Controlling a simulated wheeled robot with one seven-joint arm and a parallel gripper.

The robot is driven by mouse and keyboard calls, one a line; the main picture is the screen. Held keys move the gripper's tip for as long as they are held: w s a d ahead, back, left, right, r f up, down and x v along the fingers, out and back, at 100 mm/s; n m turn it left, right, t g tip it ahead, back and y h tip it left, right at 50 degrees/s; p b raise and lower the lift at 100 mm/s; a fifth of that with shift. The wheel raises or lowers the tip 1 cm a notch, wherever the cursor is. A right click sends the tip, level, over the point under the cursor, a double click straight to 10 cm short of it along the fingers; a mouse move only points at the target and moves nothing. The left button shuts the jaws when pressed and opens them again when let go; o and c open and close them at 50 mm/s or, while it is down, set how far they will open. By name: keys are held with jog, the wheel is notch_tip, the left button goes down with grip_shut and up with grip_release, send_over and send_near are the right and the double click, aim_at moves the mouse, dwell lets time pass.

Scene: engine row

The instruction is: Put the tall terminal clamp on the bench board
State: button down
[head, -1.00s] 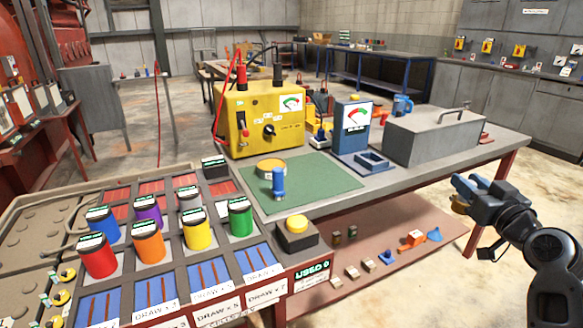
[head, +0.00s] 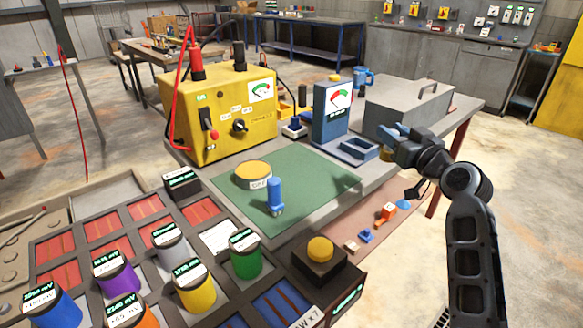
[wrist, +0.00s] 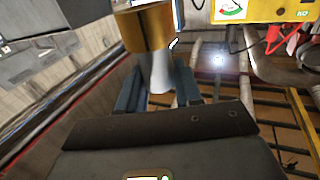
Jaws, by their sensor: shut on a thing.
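My gripper (head: 396,140) is shut on a piece with a wide brass end and a pale stem, which looks like the tall terminal clamp (wrist: 147,30). In the wrist view the stem sits between the blue-grey fingers of my gripper (wrist: 158,84), with the brass end beyond them. In the head view only a bit of brass (head: 387,155) shows below the fingers. The gripper is to the right of the green bench board (head: 320,180), near the bench's front edge. A blue post (head: 275,196) stands upright on the board beside a round yellow disc (head: 252,172).
A blue meter stand (head: 332,115) with a small tray (head: 358,150) and a grey lidded box (head: 405,108) stand behind the gripper. A yellow meter unit (head: 222,115) is behind the board. Coloured cylinders fill the rack at lower left. The board's right part is clear.

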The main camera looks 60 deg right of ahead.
jog(key=shift+w+d+f, duration=0.1)
jog(key=shift+w+f, duration=2.55)
jog(key=shift+w, duration=0.15)
jog(key=shift+w+d+f, duration=0.1)
jog(key=shift+w+f, duration=2.5)
jog(key=shift+w, duration=0.2)
jog(key=shift+f, duration=0.15)
jog(key=c, duration=0.8)
grip_release()
jog(key=shift+o, duration=0.2)
jog(key=shift+p, duration=0.3)
jog(key=shift+s+a, duration=0.2)
jog(key=shift+s, duration=0.1)
jog(key=b+v, duration=0.2)
jog(key=v, duration=0.9)
